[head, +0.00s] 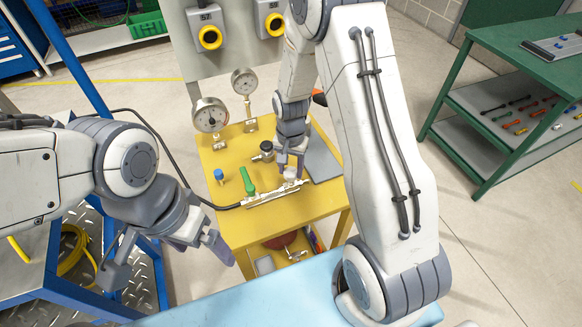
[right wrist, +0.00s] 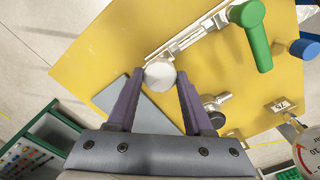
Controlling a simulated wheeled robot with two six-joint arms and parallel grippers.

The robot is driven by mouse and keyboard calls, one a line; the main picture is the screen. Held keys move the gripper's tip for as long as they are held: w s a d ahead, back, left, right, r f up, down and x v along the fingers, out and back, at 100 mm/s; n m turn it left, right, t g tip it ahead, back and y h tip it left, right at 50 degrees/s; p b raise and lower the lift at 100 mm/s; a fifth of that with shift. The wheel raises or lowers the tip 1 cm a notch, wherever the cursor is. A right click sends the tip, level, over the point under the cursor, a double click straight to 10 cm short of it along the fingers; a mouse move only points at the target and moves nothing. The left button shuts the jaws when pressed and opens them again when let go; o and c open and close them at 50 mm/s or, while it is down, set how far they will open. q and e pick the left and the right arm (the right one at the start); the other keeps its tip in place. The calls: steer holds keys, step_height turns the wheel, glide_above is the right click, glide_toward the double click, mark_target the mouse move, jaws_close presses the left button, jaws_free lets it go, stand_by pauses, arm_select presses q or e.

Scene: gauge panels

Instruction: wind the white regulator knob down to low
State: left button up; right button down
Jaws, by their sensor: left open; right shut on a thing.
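The white regulator knob (right wrist: 160,73) sits at one end of a metal valve assembly (right wrist: 188,38) on the yellow bench (right wrist: 95,60). My right gripper (right wrist: 158,80) is shut on the knob, with one purple finger on each side in the right wrist view. A green lever (head: 248,182) stands at the assembly's other end. My left gripper (head: 165,262) is open and empty, in front of the bench at the left. No low mark is readable.
Two round gauges (head: 210,116) (head: 244,82) stand at the back left of the bench. A blue knob (head: 219,175), a black-topped fitting (head: 266,149) and a grey plate (head: 320,158) are on the bench. A green table (head: 500,100) stands at the right, with open floor between.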

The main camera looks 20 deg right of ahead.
mark_target(291, 171)
steer(key=shift+m, duration=0.4)
steer(key=shift+c, duration=1.5)
jaws_free()
step_height(291, 171, up, 11)
steer(key=shift+f+b, duration=0.2)
steer(key=shift+b, duration=0.25)
